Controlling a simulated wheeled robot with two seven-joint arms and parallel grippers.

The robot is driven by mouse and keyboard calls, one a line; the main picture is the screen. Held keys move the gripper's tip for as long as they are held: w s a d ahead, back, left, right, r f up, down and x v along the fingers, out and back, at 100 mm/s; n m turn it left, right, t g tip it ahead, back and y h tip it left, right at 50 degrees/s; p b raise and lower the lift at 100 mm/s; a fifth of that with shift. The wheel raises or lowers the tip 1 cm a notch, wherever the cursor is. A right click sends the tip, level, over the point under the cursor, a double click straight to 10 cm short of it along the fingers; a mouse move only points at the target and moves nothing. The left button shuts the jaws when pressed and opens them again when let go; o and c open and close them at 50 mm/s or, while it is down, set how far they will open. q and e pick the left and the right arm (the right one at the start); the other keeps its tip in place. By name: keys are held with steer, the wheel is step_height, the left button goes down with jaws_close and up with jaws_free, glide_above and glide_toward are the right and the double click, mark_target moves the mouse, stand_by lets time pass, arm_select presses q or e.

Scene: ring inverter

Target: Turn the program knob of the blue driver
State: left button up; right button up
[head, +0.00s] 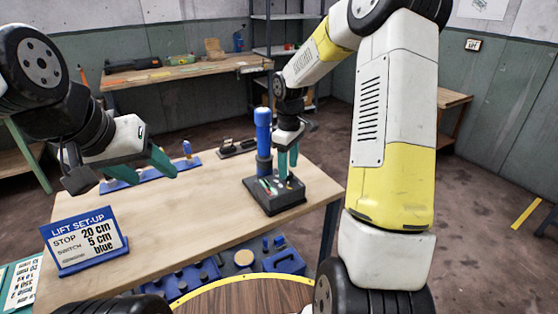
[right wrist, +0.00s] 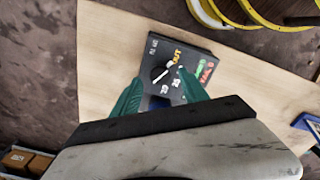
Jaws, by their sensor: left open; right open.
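The blue driver shows in the head view as an upright blue cylinder (head: 263,130) on a black base box (head: 268,207) near the table's right edge. My right gripper (head: 287,160) is open, green fingers pointing down over the box. In the right wrist view the box top (right wrist: 197,60) carries a round program knob (right wrist: 159,75) with a white pointer and markings including "OUT". The right fingertips (right wrist: 158,80) are spread either side of the knob; I cannot tell whether they touch it. My left gripper (head: 163,160) is open and empty above the table's left part.
A blue sign (head: 85,242) reads "LIFT SET-UP", stop 20 cm, switch 5 cm, blue. A blue rail (head: 120,183) and a dark tool (head: 237,148) lie at the table's back. Blue parts (head: 190,280) sit below the front edge. The table's middle (head: 190,215) is clear.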

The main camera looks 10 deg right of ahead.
steer(key=shift+f, duration=0.75)
jaws_close()
steer(key=shift+m, duration=0.3)
steer(key=m, duration=0.3)
steer(key=shift+m, duration=2.1)
